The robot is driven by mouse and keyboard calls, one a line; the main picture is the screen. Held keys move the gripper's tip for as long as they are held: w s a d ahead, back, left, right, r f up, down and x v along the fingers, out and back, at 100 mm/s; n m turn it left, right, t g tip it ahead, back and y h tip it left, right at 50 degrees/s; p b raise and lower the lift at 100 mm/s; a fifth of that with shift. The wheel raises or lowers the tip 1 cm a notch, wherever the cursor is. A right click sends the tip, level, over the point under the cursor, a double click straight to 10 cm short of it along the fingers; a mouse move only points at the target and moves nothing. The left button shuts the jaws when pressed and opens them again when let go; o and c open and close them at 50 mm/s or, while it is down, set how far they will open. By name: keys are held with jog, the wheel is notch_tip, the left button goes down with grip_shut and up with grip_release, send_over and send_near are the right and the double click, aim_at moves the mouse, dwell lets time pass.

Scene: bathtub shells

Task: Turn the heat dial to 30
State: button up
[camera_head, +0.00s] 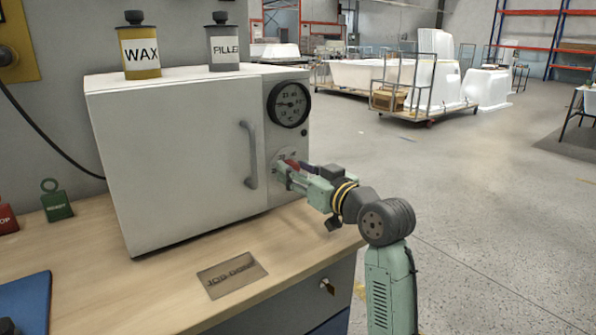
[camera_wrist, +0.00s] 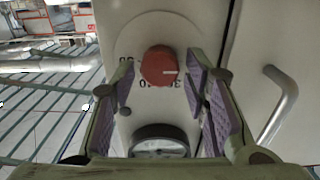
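The heat dial is a red round knob (camera_wrist: 159,65) on a pale disc on the oven front. A short white line on the knob points right in the wrist view. Printed numbers surround it, partly hidden; I cannot read them all. In the head view the knob (camera_head: 292,164) is mostly hidden by my gripper (camera_head: 286,174). My gripper (camera_wrist: 161,72) is open, with one purple-padded finger on each side of the knob. Gaps show between pads and knob. The oven (camera_head: 180,150) is a white box with a door handle (camera_head: 250,155), also in the wrist view (camera_wrist: 280,105).
A round gauge (camera_head: 289,104) sits above the dial; it shows low in the wrist view (camera_wrist: 159,141). Wax (camera_head: 141,52) and filler (camera_head: 223,48) cans stand on the oven. A metal plate (camera_head: 231,276) lies on the wooden bench (camera_head: 150,285). Open floor lies right.

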jog(key=c, duration=0.9)
jog(key=shift+m+p, duration=0.3)
jog(key=shift+p, duration=0.05)
jog(key=m+p, duration=0.4)
jog(key=shift+r+m, duration=0.15)
jog(key=shift+m, duration=0.15)
jog(key=m+p, duration=0.3)
jog(key=m, duration=0.1)
jog(key=shift+d+p, duration=0.1)
jog(key=shift+p, duration=0.2)
jog(key=shift+f+m+p, duration=0.2)
jog(key=shift+m+p, duration=0.75)
jog(key=shift+m, duration=0.25)
jog(key=o, duration=1.2)
jog(key=shift+c, duration=0.2)
